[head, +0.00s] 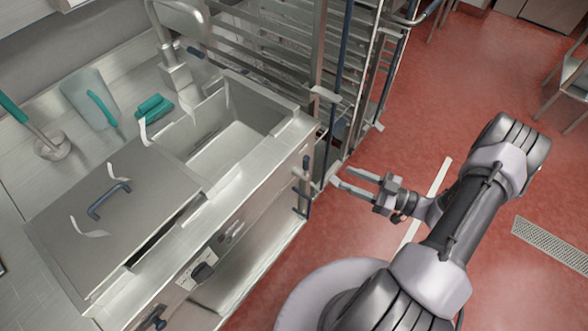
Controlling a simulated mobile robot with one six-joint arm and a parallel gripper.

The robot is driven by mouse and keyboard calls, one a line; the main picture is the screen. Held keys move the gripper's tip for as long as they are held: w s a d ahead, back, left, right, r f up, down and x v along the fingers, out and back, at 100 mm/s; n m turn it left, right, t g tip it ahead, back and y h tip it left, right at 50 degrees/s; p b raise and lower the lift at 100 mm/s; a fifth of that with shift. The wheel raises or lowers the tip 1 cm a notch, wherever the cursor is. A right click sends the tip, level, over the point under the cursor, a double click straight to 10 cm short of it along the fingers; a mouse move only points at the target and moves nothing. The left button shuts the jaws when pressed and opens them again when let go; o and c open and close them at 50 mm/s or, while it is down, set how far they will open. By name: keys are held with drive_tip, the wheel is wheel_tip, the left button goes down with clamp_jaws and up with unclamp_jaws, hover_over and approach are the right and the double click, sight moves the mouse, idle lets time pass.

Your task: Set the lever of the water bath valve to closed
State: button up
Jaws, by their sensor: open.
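The water bath (255,188) is a steel basin unit on the left, with its right-hand basin open and empty. A small valve (300,176) sits on its front side near the right corner. A dark blue lever (307,200) shows at this valve, running roughly up and down; its exact setting is too small to tell. My gripper (339,176) is to the right of the valve, over the red floor. Its two fingers point left toward the valve, open and empty. A gap shows between the fingertips and the lever.
A tall steel rack (345,60) stands behind the gripper, close to the bath's right corner. A black knob (203,272) is on the bath's front panel. A steel lid (115,215) covers the left part. The red floor (430,110) to the right is mostly clear.

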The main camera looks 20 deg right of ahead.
sight(306, 162)
drive_tip(key=x, duration=1.4)
drive_tip(key=shift+c, duration=0.4)
clamp_jaws()
drive_tip(key=s+a+n+p, duration=0.1)
drive_tip(key=n, duration=0.1)
drive_tip(key=a+n+p, duration=0.1)
drive_tip(key=n, duration=0.1)
drive_tip(key=s+a+f+n+h, duration=0.1)
drive_tip(key=n, duration=0.1)
drive_tip(key=shift+s+a+g+p, duration=0.3)
drive_tip(key=shift+s+p, duration=0.05)
drive_tip(key=shift+p, duration=0.05)
drive_tip(key=a+f+n, duration=0.1)
drive_tip(key=n, duration=0.1)
drive_tip(key=s+f+n+h+b, duration=0.1)
drive_tip(key=f+n, duration=0.1)
drive_tip(key=s+a+f+n+h+b, duration=0.1)
drive_tip(key=n, duration=0.1)
drive_tip(key=shift+a+f, duration=0.3)
drive_tip(key=shift+f, duration=0.05)
drive_tip(key=shift+c, duration=1.8)
unclamp_jaws()
drive_tip(key=f+n+b, duration=0.1)
drive_tip(key=f+n+t+h+b, duration=0.1)
drive_tip(key=n, duration=0.1)
drive_tip(key=shift+a+f, duration=0.2)
drive_tip(key=shift+f, duration=0.05)
drive_tip(key=o, duration=0.5)
drive_tip(key=shift+r+p, duration=0.3)
